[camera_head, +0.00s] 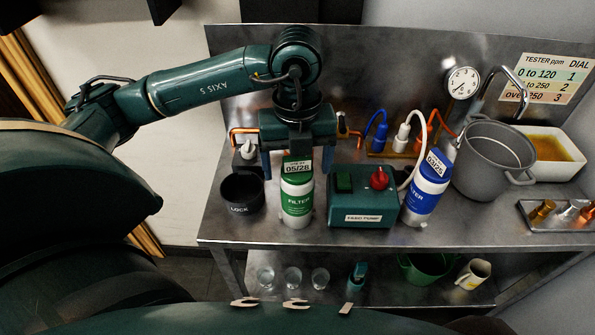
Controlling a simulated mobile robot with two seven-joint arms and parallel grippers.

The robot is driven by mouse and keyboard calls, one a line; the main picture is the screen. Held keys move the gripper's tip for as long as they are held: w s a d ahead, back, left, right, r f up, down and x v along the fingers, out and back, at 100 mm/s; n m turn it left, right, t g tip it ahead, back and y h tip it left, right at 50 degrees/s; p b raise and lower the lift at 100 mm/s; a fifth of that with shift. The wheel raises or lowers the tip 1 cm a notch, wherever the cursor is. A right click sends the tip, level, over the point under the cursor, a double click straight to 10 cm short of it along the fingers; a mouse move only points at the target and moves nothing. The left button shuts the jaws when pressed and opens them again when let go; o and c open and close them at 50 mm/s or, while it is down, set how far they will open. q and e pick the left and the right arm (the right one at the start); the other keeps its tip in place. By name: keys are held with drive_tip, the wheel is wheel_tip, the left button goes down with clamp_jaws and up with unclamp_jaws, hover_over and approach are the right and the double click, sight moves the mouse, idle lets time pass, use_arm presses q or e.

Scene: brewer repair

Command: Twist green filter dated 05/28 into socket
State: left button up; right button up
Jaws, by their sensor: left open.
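The green-and-white filter (297,204) with the date 05/28 on its top label stands upright near the front of the steel bench. My left gripper (297,165) comes from the back left and points down at the filter's top. Its two fingers are spread wide, one on each side, with gaps to the filter; I see no contact. The black round socket marked LOCK (241,208) is just left of the filter and looks empty. A blue-labelled filter (428,186), dated 03/25, stands tilted in view to the right. My right gripper is out of view.
A green pump box (362,205) with a red knob stands close right of the green filter. A grey pot (485,165), white basin (562,143) and small tray (556,229) fill the right. Copper pipe and coloured plugs (402,138) are behind. Glasses (293,278) stand on the lower shelf.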

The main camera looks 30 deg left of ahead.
use_arm(q)
wheel_tip(320, 180, down, 3)
drive_tip(key=shift+r, duration=0.1)
drive_tip(key=shift+f, duration=0.2)
drive_tip(key=shift+c, duration=0.5)
